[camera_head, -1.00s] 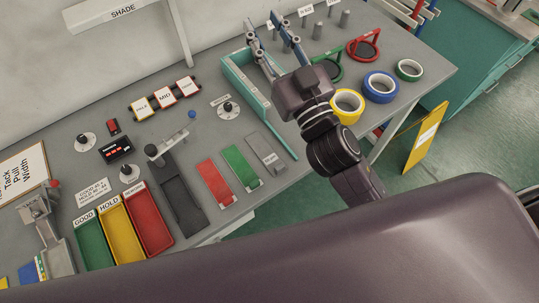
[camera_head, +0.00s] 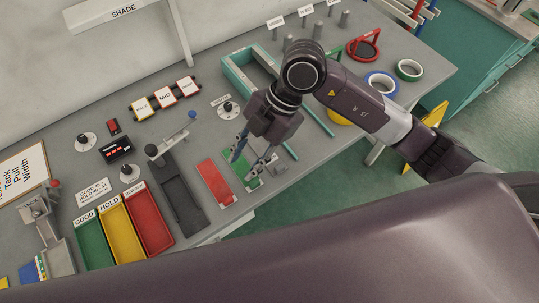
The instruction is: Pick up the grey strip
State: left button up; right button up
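My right gripper (camera_head: 243,166) hangs over the row of strips, its two fingers apart and pointing down toward the lower left. Its fingertips are over the green strip (camera_head: 241,172), which shows partly between them. I cannot tell how high they are above it. The red strip (camera_head: 214,182) lies uncovered to the left. I see nothing held in the fingers. My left gripper is out of view.
A teal frame (camera_head: 240,76) stands behind the gripper. Blue (camera_head: 381,84) and green (camera_head: 408,70) tape rolls lie to the right; my arm partly covers the yellow one. A dark fixture (camera_head: 180,190) and coloured trays (camera_head: 148,220) stand to the left.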

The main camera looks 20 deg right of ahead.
aim_at(280, 166)
jog(key=d+f+h, duration=0.1)
jog(key=d, duration=0.2)
jog(key=w+d+f+m+h, duration=0.1)
jog(key=d, duration=0.2)
jog(key=w+d+f+m+h, duration=0.1)
jog(key=d+h, duration=0.1)
jog(key=d, duration=0.1)
jog(key=shift+w+d+f+t+p, duration=0.1)
jog(key=shift+w+f+t+p, duration=0.15)
jog(key=shift+f+t+p, duration=0.05)
jog(key=f, duration=0.1)
jog(key=f+p, duration=0.1)
jog(key=f, duration=0.1)
jog(key=f+p, duration=0.1)
jog(key=shift+s+f, duration=0.15)
jog(key=shift+s, duration=0.25)
jog(key=shift+f, duration=0.65)
grip_shut()
